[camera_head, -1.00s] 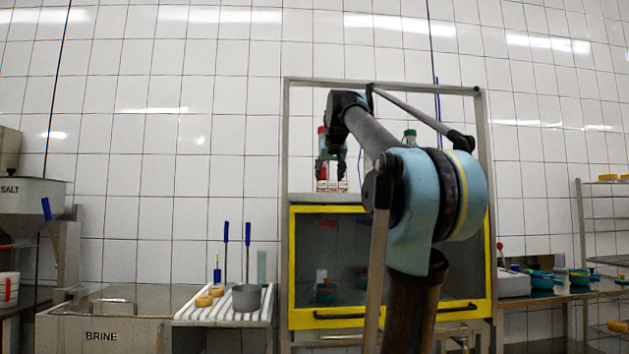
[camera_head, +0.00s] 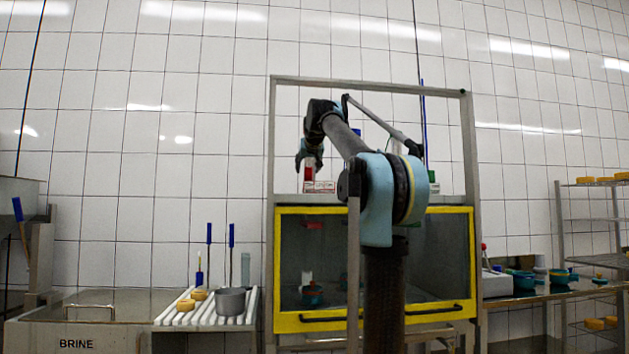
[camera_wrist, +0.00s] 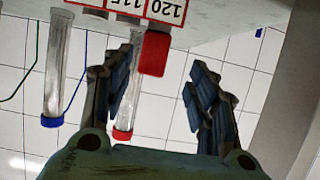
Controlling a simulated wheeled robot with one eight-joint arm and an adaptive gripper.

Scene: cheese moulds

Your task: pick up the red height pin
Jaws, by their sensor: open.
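The red height pin (camera_wrist: 155,53) is a red block standing at a white rack with red-framed number labels (camera_wrist: 140,8), of which 120 and 115 can be read. In the upside-down wrist view the pin shows between the two open fingers of my gripper (camera_wrist: 163,75). Whether it is within their reach in depth I cannot tell. In the head view the pin (camera_head: 308,173) stands just under my gripper (camera_head: 309,158), above the small labelled rack (camera_head: 319,187) on the cabinet top. My gripper holds nothing.
Clear tubes with a blue cap (camera_wrist: 51,121) and a red cap (camera_wrist: 122,135) stand close behind the pin. The yellow-framed cabinet (camera_head: 456,212) is below, with a metal frame (camera_head: 270,140) around its top. A drain table (camera_head: 172,314) stands left.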

